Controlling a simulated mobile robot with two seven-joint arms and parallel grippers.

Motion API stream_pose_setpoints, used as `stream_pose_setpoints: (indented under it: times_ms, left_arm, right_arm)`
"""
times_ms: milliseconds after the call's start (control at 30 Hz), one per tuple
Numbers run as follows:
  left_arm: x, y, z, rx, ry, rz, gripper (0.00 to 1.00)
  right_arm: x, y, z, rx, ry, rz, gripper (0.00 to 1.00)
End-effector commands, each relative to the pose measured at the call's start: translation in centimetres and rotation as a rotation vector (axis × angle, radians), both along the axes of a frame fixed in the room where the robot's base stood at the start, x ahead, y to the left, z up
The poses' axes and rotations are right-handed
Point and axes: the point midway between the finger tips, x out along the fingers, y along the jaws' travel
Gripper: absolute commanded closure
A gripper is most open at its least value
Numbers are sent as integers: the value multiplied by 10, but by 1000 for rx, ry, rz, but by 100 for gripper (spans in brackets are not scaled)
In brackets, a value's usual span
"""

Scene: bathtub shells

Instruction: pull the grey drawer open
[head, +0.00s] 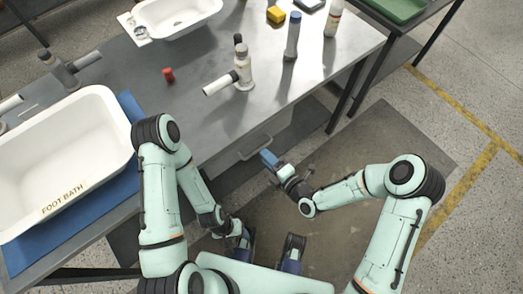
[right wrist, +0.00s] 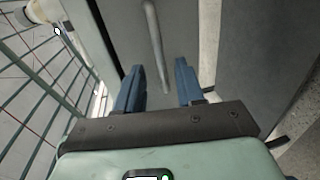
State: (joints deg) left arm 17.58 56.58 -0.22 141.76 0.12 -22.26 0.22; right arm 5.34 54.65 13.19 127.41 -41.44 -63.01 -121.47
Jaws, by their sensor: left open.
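The grey drawer (head: 228,161) is under the metal table and looks closed. Its bar handle (head: 256,147) sticks out from the front. My right gripper (head: 269,159) is beside the handle's right end. In the right wrist view its two blue fingers (right wrist: 158,85) are apart, with nothing between the tips that I can see held. The handle (right wrist: 156,45) lies ahead of them, its near end reaching toward the gap; I cannot tell whether they touch. The drawer front (right wrist: 187,30) is behind it. My left gripper (head: 240,242) is low near my base, open and away from the drawer.
The metal table (head: 190,95) holds a white foot bath (head: 100,110) on a blue mat (head: 130,108), a small basin (head: 180,14), a red cap (head: 168,74) and several bottles. A table leg (head: 345,98) stands right of the drawer. The floor in front is clear.

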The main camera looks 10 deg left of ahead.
Motion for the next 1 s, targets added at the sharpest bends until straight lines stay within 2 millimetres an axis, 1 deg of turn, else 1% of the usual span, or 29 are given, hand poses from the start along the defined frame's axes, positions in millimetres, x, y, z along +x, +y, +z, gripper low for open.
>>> stream_pose_setpoints:
  times_ms: [33, 100, 233, 400, 600, 633, 667, 700, 733, 767, 1000]
  left_arm:
    - [0, 0, 1, 0, 1, 0, 39]
    - [0, 0, 1, 0, 2, -1, 39]
    - [-1, 0, 1, 0, 3, -1, 39]
    - [-1, 0, 2, -1, 4, -1, 39]
    - [-1, 0, 1, -1, 4, -1, 39]
    - [-1, 0, 1, -1, 4, -1, 39]
    - [-1, 0, 1, -1, 4, -1, 39]
    - [-1, 0, 2, -1, 4, -1, 39]
    - [-1, 0, 2, -1, 4, -1, 39]
    - [-1, 0, 2, -1, 4, -1, 39]
    - [-1, 0, 1, -1, 4, -1, 39]
  right_arm:
    - [5, 8, -2, 1, 0, 2, 62]
    - [12, 16, -4, 1, 0, 0, 62]
    - [19, 25, -7, 0, 2, 1, 62]
    - [23, 30, -8, 0, 1, 0, 62]
    - [23, 30, -8, -1, 2, 0, 62]
    - [23, 30, -8, -1, 2, 0, 66]
    - [23, 30, -8, -1, 2, 0, 75]
    - [23, 30, -8, -1, 2, 0, 88]
    - [23, 30, -8, -1, 2, 0, 98]
    - [23, 30, -8, -1, 2, 0, 100]
    - [23, 30, -8, 0, 1, 0, 100]
